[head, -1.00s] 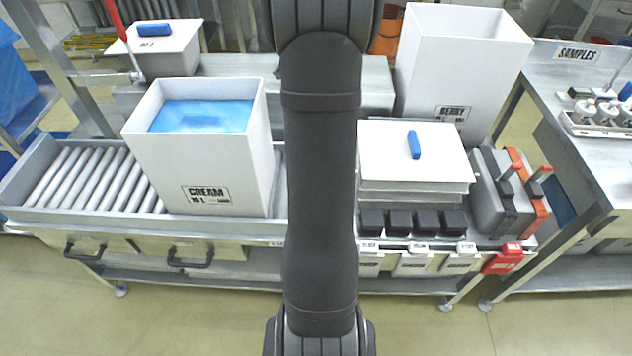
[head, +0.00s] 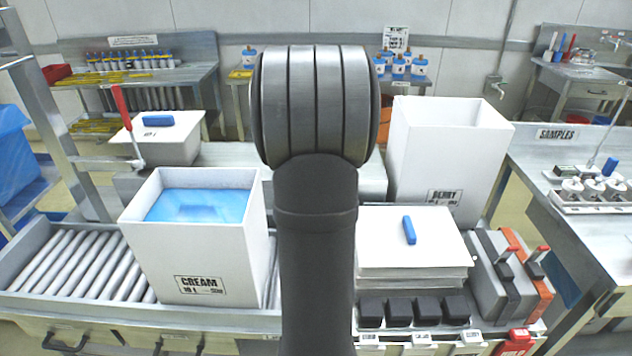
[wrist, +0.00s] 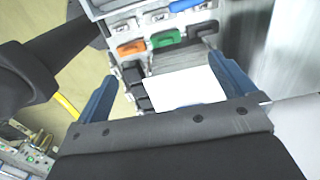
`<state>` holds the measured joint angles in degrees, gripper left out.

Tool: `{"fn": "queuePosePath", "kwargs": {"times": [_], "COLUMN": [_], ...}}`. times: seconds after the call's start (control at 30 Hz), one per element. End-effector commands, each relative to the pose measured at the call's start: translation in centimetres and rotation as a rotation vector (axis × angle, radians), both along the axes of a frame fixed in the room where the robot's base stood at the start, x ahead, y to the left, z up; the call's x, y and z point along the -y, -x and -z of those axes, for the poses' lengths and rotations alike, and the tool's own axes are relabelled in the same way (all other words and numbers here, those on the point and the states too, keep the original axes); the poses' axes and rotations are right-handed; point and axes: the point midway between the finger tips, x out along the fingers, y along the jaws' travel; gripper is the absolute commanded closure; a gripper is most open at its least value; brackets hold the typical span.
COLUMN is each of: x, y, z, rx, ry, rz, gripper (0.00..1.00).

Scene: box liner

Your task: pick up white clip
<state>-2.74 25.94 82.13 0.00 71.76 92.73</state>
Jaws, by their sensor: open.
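My gripper (wrist: 163,68) is open, with two blue fingers spread apart in the wrist view and nothing held between them. It is out of sight in the head view. I cannot tell for sure which piece is the white clip. A white flat sheet (wrist: 185,88) shows between the fingers, farther off.
A white CREAM box (head: 195,265) with blue liner stands on the roller conveyor (head: 65,265). A tall BERRY box (head: 445,150) stands behind a white stack (head: 410,240) with a blue handle (head: 409,230). Black blocks (head: 398,312) line its front. A SAMPLES bench (head: 560,165) is at right.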

Motion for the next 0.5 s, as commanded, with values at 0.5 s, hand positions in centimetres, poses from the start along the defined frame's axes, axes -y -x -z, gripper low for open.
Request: {"fn": "queuePosePath", "kwargs": {"times": [0.5], "x": [0.4], "y": [0.4], "z": [15.2], "rx": [-0.008], "ry": [0.0], "rz": [0.0], "gripper": [0.0]}}
